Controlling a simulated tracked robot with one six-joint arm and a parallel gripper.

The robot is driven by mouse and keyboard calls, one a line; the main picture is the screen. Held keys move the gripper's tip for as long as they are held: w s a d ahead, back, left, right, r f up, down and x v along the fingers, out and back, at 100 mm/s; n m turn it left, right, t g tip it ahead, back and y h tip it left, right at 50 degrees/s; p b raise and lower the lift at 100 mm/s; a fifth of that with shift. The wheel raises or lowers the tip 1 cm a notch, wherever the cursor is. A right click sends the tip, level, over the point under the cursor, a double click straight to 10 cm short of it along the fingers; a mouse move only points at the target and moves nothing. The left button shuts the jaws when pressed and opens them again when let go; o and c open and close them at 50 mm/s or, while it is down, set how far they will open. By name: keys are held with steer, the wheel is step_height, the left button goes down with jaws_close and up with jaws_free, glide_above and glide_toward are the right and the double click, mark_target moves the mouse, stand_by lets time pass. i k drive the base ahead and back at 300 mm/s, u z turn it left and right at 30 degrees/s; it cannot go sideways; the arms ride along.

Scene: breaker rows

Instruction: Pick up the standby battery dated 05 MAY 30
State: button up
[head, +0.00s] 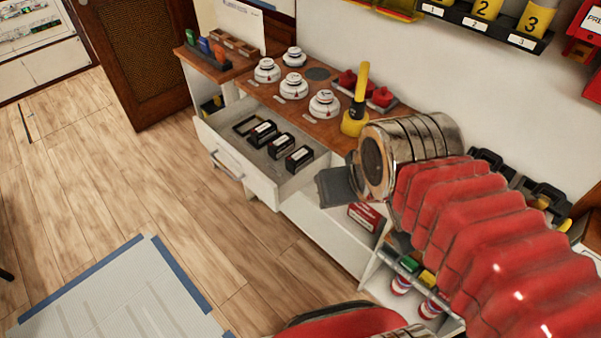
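Three black batteries with pale labels lie in a row in the open drawer (222,155): a left one (263,134), a middle one (281,146) and a right one (299,159). The dates on the labels are too small to read, so I cannot tell which is dated 05 MAY 30. My gripper (338,187) is the dark grey part at the end of my red-sleeved arm. It is to the right of the drawer, apart from the batteries in the picture. Its fingers are not clear enough to tell open from shut.
The wooden worktop above the drawer carries several white detectors (293,86), a yellow torch-like object (357,105) and red items (378,96). A lower shelf holds a red box (364,216). A pale blue-edged mat (120,295) lies on the wooden floor.

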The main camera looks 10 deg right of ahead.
mark_target(298, 160)
steer(key=z, duration=0.05)
steer(key=k, duration=1)
steer(key=u, duration=0.3)
steer(key=i, duration=1.35)
steer(key=u, duration=1.15)
steer(key=i, duration=0.65)
steer(key=u, duration=0.4)
